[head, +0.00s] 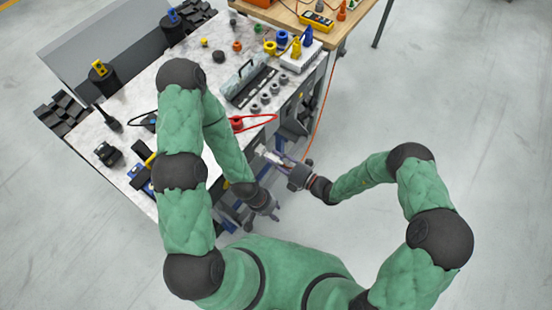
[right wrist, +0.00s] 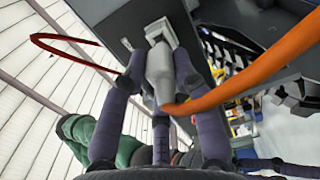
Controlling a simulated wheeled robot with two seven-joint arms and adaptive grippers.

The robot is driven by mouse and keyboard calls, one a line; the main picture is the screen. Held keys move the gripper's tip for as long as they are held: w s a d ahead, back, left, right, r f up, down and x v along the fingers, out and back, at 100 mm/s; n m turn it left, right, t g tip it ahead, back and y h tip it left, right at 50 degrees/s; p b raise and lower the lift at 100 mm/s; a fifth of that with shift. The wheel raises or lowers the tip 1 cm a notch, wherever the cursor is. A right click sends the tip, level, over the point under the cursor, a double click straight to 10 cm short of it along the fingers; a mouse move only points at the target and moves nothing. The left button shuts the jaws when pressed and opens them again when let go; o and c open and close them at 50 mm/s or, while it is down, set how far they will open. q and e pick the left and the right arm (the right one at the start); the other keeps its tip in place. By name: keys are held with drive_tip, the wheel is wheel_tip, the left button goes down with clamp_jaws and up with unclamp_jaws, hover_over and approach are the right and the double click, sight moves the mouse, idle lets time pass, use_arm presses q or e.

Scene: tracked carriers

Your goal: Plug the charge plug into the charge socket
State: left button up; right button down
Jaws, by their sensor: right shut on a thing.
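The charge plug (right wrist: 160,75) is a grey body with a thick orange cable (right wrist: 250,75). My right gripper (right wrist: 157,75) is shut on it, one finger on each side. The plug's front end is at a pale squarish part on a dark panel (right wrist: 175,20), which looks like the charge socket (right wrist: 158,31). I cannot tell how deep the plug sits. In the head view my right gripper (head: 272,154) is at the side of the workbench, and the plug is too small to make out. My left gripper (head: 272,211) is below it, clear of the plug; its jaws are too small to judge.
The workbench (head: 135,95) carries small parts, a grey tray (head: 248,82) and a red looped cable (head: 258,121) near its right edge. A wooden table (head: 335,30) stands behind, with an orange cable (head: 322,105) hanging down. The floor on the right is clear.

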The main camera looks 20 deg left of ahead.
drive_tip(key=shift+p+x, duration=0.35)
drive_tip(key=shift+x, duration=1)
idle(2.3)
drive_tip(key=c, duration=0.9)
unclamp_jaws()
drive_tip(key=shift+d, duration=0.1)
drive_tip(key=v, duration=1.2)
drive_tip(key=shift+r, duration=0.1)
